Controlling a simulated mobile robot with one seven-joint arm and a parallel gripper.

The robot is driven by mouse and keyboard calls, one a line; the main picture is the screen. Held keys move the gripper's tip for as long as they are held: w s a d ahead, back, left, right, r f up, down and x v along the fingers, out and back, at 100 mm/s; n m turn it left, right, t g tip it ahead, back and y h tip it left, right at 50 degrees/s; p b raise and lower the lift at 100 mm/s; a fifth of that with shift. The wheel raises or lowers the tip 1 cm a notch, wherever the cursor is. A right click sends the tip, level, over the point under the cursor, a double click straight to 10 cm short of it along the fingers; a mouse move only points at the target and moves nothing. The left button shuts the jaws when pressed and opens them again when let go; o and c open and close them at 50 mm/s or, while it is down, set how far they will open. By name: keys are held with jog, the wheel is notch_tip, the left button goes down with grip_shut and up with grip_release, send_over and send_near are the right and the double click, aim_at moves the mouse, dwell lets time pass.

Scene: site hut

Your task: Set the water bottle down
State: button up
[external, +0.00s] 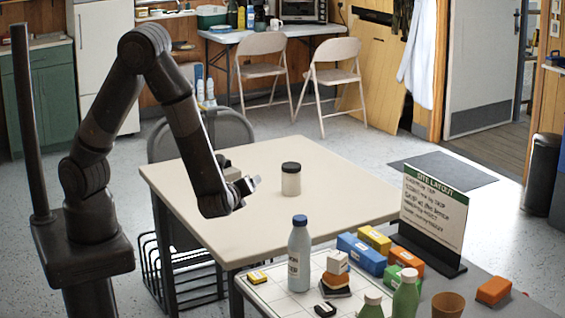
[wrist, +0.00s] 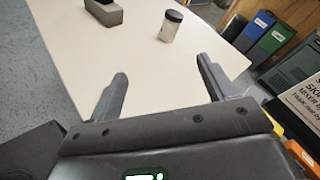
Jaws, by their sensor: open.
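The water bottle (external: 299,255), pale grey with a blue cap and a label, stands upright on a white gridded board (external: 268,297) in the foreground of the external view. My gripper (external: 249,187) is above the left part of the cream table, behind and to the left of the bottle, and apart from it. In the wrist view my gripper (wrist: 162,70) has its two fingers spread with nothing held between them. The bottle does not show in the wrist view.
A dark-lidded jar (external: 291,179) stands on the cream table (external: 345,195), whose surface around it is mostly clear. Around the bottle are small blocks, a blue box (external: 361,254), green bottles (external: 405,297), a brown cup (external: 448,306) and a sign (external: 432,215).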

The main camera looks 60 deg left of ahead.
jog(key=s+d+f+m+t+h, duration=0.1)
jog(key=d+f+m+t+h, duration=0.25)
jog(key=d+m, duration=0.2)
jog(key=d+f+m+t+h, duration=0.3)
jog(key=d+f+m, duration=0.1)
jog(key=d, duration=0.3)
jog(key=m+h, duration=0.9)
send_near(306, 269)
jog(key=a+f, duration=0.1)
jog(key=w+a+f, duration=0.1)
jog(key=shift+a+f, duration=0.25)
jog(key=shift+a, duration=0.15)
jog(key=x, duration=1)
jog(key=shift+w+d+r, duration=0.2)
jog(key=shift+w, duration=0.05)
jog(key=shift+c, duration=0.6)
jog(key=c, duration=1.4)
jog(key=shift+r, duration=0.2)
